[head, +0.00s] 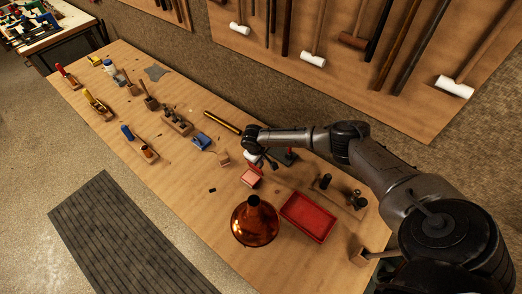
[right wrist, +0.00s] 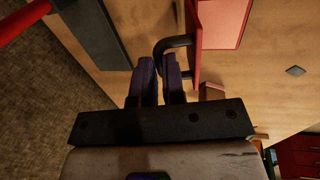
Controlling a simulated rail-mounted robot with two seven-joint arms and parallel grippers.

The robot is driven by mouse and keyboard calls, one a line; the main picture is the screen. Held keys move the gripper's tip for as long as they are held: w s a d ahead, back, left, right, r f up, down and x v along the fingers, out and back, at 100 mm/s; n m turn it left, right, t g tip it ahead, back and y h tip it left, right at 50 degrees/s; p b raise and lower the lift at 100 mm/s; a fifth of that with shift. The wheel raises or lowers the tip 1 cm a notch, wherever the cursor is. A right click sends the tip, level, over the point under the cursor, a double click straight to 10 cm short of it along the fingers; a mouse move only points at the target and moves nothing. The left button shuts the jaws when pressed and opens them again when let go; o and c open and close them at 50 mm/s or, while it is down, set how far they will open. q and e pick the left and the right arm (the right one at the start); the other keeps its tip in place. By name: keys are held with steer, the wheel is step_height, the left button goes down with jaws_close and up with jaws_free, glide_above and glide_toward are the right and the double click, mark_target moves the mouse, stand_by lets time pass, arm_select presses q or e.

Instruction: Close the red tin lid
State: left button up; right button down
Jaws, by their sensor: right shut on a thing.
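The small red tin (head: 250,179) sits on the bench just below my right gripper (head: 262,160) in the head view. In the right wrist view the tin (right wrist: 222,24) shows a pale pink face inside a red rim. Its red lid (right wrist: 196,48) stands up edge-on along the tin's side, so it appears open. A dark looped handle (right wrist: 172,42) juts from the lid. My right gripper's fingers (right wrist: 160,82) are closed on this handle, though the contact is partly hidden. My left gripper is not in view.
A copper bell (head: 256,222) and a red tray (head: 309,216) stand near the tin. A small wooden block (head: 223,158), a blue item (head: 201,141) and a brass tube (head: 222,122) lie to the left.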

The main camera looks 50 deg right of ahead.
steer(key=shift+a+r+h+p, duration=0.15)
steer(key=shift+a+h+p, duration=0.55)
steer(key=shift+h+p, duration=0.35)
steer(key=c, duration=1.2)
jaws_free()
steer(key=shift+a+r, duration=0.2)
steer(key=shift+r, duration=0.3)
steer(key=p+v, duration=0.1)
steer(key=v, duration=1.1)
steer(key=shift+r, duration=0.35)
steer(key=shift+w, duration=0.1)
